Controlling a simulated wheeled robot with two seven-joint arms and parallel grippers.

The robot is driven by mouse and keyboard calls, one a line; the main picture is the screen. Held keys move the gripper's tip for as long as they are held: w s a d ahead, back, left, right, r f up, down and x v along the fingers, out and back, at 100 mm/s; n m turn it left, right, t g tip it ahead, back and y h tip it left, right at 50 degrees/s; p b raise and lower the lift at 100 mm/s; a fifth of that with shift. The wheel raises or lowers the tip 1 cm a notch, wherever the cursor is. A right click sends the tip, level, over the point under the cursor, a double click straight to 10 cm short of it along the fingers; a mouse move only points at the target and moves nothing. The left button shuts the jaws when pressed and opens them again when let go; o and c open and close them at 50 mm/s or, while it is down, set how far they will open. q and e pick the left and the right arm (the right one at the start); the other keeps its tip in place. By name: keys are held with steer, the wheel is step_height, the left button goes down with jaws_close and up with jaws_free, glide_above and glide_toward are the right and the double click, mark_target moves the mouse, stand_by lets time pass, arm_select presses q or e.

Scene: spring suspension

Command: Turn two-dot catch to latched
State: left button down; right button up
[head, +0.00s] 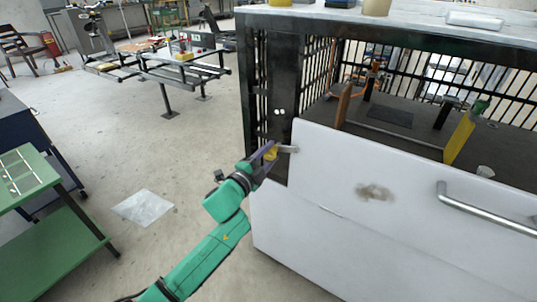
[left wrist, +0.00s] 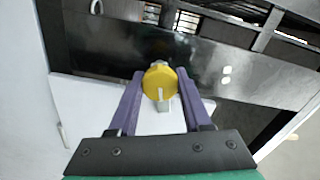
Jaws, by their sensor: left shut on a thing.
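The two-dot catch has a yellow knob (head: 270,154) and a short metal bar (head: 289,149) on the dark post (head: 272,80), below two white dots (head: 279,112). In the head view the bar points right, to the upper left corner of the white panel (head: 340,170). My left gripper (head: 268,152) is shut on the knob. In the left wrist view the knob (left wrist: 160,80) sits between the purple fingertips, and the dots (left wrist: 227,75) are to its right. The fingers partly hide the catch in the head view. My right gripper is not in view.
The white panel has a metal handle (head: 485,210) and a dark smudge (head: 375,192). Behind it is a barred compartment with a dark floor (head: 410,142) and several items. A green table (head: 30,175) stands at the left.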

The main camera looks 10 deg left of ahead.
arm_select(q)
steer(key=shift+f+m, duration=0.1)
steer(key=shift+m, duration=1.7)
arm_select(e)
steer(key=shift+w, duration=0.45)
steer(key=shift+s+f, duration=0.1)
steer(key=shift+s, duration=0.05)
arm_select(q)
steer(key=shift+c, duration=1.7)
jaws_free()
steer(key=v, duration=1.4)
steer(key=shift+s+b, duration=0.3)
steer(key=shift+b, duration=0.05)
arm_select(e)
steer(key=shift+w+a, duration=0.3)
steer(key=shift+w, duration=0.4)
